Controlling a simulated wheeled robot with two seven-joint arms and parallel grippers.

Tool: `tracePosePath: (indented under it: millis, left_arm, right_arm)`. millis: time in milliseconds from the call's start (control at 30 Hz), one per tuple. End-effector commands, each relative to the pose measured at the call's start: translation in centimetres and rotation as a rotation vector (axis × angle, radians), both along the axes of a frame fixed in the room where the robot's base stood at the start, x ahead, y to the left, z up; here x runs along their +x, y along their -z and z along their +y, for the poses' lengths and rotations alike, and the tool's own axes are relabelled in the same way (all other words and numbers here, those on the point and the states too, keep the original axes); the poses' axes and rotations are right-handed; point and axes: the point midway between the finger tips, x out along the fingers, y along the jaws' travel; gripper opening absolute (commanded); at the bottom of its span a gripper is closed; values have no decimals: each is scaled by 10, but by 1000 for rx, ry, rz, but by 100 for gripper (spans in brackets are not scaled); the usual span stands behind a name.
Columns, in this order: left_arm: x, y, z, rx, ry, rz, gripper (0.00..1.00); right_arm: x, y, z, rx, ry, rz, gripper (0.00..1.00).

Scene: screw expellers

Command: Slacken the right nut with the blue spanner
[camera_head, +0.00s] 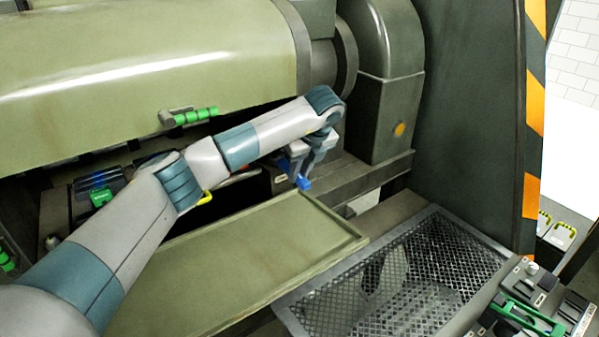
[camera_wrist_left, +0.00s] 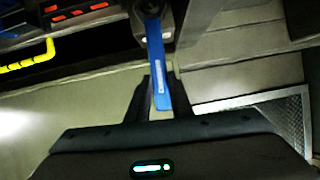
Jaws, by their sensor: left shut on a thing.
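My left gripper (camera_head: 303,181) is shut on the blue spanner (camera_head: 304,183), under the front of the machine. In the left wrist view the spanner (camera_wrist_left: 157,60) stands out from between the two dark fingers (camera_wrist_left: 158,92), with its far end at a grey metal part near the top. I cannot tell whether the spanner's head sits around the right nut, since that end is unclear and the nut is not distinct. My right gripper is not in view.
A flat green tray (camera_head: 240,262) lies below the arm, with a mesh grating (camera_head: 455,250) to its right. A green-handled cover (camera_head: 120,75) overhangs from above. A yellow handle (camera_wrist_left: 30,62) is at the left in the wrist view. A control panel (camera_head: 540,300) stands lower right.

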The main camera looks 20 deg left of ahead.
Motion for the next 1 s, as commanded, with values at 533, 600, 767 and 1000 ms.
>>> tracePosePath:
  millis: [533, 600, 767, 1000]
  left_arm:
    - [8, 1, -6, 0, -68, -2, 0]
    - [10, 1, -8, -1, -91, -1, 0]
    - [14, 0, -11, 0, -129, -1, 0]
    - [15, -1, -11, 0, -140, -2, 0]
  right_arm:
    - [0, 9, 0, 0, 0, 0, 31]
    - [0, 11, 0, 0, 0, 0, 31]
    - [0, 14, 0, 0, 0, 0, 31]
    - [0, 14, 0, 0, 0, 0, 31]
